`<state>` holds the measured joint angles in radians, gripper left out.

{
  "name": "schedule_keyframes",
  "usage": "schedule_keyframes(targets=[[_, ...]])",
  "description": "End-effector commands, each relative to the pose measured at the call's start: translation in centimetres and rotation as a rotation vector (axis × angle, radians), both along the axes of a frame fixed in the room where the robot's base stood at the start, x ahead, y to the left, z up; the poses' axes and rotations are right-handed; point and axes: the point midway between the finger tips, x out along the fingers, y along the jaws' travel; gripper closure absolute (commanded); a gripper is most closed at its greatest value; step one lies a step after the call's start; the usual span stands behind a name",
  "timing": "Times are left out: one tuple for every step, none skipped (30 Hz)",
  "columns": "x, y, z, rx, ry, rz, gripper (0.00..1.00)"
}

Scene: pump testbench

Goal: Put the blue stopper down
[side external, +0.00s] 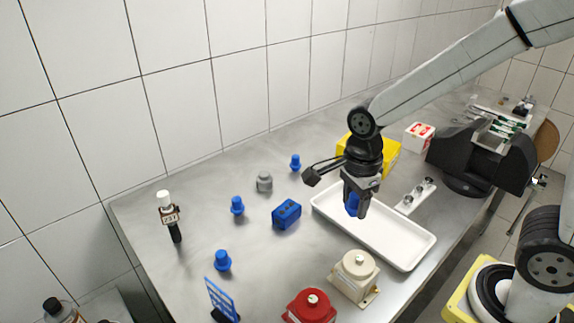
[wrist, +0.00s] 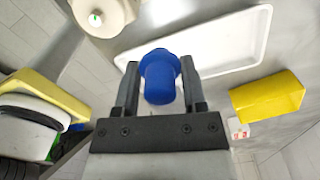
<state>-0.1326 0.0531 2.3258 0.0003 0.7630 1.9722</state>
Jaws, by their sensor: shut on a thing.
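My gripper (side external: 354,205) is shut on a blue stopper (side external: 352,204). The gripper points down over the left part of the white tray (side external: 400,249). In the wrist view the blue stopper (wrist: 159,75) sits between the two fingers, and the white tray (wrist: 222,47) lies beyond it. The stopper appears held above the tray; the exact gap under it cannot be told. Other blue stoppers stand on the table: one at the back (side external: 295,163), one in the middle (side external: 237,206) and one nearer the front (side external: 222,261).
A blue block (side external: 287,214) and a grey part (side external: 264,182) stand left of the tray. A beige housing (side external: 355,277) and a red one (side external: 311,306) stand in front. A yellow box (side external: 388,160) is behind my gripper.

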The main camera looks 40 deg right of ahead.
Motion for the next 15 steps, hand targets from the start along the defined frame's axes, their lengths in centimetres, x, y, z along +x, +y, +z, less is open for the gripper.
schedule_keyframes(targets=[[0.7, -1.1, 0.0, -0.001, 0.001, -0.052, 1.0], [1.1, -1.7, 0.0, 0.0, 0.001, -0.081, 1.0], [1.5, -2.5, 0.1, 0.0, 0.0, -0.117, 1.0], [1.9, -3.1, 0.1, 0.0, 0.001, -0.146, 1.0], [2.2, -3.8, 0.1, 0.0, 0.0, -0.175, 1.0], [2.6, -4.7, 0.2, 0.0, 0.0, -0.212, 1.0], [2.9, -5.3, 0.2, 0.0, 0.0, -0.24, 1.0], [3.2, -6.0, 0.2, 0.0, 0.0, -0.269, 1.0], [3.5, -6.9, 0.2, 0.0, 0.001, -0.307, 1.0], [3.8, -7.6, 0.3, 0.0, 0.0, -0.334, 1.0], [4.0, -8.3, 0.3, 0.0, 0.001, -0.363, 1.0], [4.2, -9.3, 0.3, 0.0, 0.001, -0.401, 1.0], [4.5, -10.0, 0.3, 0.0, 0.0, -0.428, 1.0], [4.6, -10.8, 0.3, 0.0, 0.0, -0.456, 1.0], [4.8, -11.8, 0.3, 0.0, 0.0, -0.495, 1.0]])
